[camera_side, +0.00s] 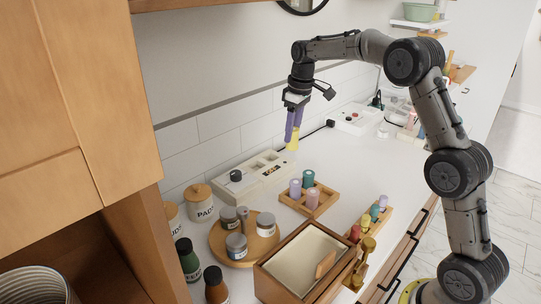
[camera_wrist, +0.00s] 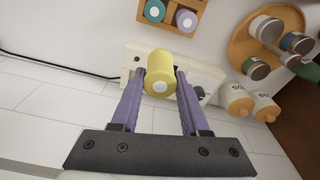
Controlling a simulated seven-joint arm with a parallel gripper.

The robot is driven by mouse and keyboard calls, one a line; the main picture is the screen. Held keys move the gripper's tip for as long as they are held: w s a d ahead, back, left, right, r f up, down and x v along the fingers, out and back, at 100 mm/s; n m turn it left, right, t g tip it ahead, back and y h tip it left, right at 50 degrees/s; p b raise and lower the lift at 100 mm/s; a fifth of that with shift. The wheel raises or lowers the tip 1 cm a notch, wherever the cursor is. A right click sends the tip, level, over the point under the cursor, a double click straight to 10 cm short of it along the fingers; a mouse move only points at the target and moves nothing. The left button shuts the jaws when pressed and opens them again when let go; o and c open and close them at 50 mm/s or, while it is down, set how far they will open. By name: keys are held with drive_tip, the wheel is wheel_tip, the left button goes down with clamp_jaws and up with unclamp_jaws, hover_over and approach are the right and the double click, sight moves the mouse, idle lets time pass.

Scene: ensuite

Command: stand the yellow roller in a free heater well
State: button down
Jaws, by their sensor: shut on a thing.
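My gripper (camera_side: 292,137) has purple fingers and is shut on the yellow roller (camera_side: 292,145). It holds the roller in the air above and behind the white heater (camera_side: 262,180), clear of it. The heater has a black knob at its left end and wells in its top. The wells look empty, but they are small in the side view. In the wrist view the yellow roller (camera_wrist: 159,74) sits between the fingertips (camera_wrist: 160,85), its pale round end facing the camera. The heater (camera_wrist: 205,76) lies beyond it, and the roller and fingers hide its wells.
A wooden tray (camera_side: 292,205) in front of the heater holds lavender, green and pink rollers. A round board (camera_side: 222,250) with jars and two canisters (camera_side: 198,203) stand left. A wooden box (camera_side: 275,289) and a small rack (camera_side: 372,232) are nearer. Another white unit (camera_side: 354,117) stands farther back.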

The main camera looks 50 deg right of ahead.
drive_tip(key=w+d+f, duration=0.1)
drive_tip(key=w+f, duration=0.2)
drive_tip(key=w+d+f, duration=0.1)
drive_tip(key=w+f, duration=0.2)
drive_tip(key=w, duration=0.1)
drive_tip(key=w+d+f, duration=0.1)
drive_tip(key=w+f, duration=0.1)
drive_tip(key=w, duration=0.2)
drive_tip(key=shift+w+f, duration=0.15)
drive_tip(key=shift+f, duration=1.85)
drive_tip(key=shift+f, duration=0.2)
drive_tip(key=shift+c, duration=2)
unclamp_jaws()
drive_tip(key=shift+r, duration=0.15)
wheel_tip(320, 180, up, 12)
drive_tip(key=s, duration=0.1)
drive_tip(key=shift+s, duration=0.2)
